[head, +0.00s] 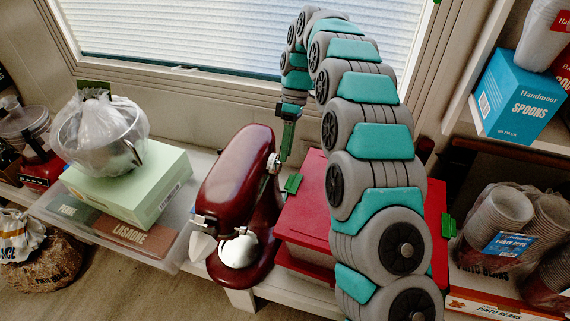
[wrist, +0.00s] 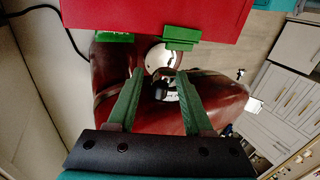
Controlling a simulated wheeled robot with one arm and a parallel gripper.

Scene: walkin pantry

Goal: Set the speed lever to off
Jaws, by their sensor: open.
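A dark red stand mixer (head: 236,190) stands on the low shelf beneath the window, its silver bowl (head: 239,250) toward the front. A small silver part (head: 273,163) shows on its right side by my fingertips. I cannot tell whether that is the speed lever, nor how the lever is set. My gripper (head: 284,157) reaches down beside the mixer. In the wrist view its green fingers (wrist: 157,76) are spread apart over the dark red mixer (wrist: 218,98). A small dark and silver part (wrist: 161,90) shows between them. Contact cannot be told.
A red box (head: 308,219) with green clips stands close to the mixer's right and fills the top of the wrist view (wrist: 150,15). A pale green box (head: 130,184) with a bagged metal bowl (head: 98,140) is at left. Bagged cups (head: 497,217) are at right.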

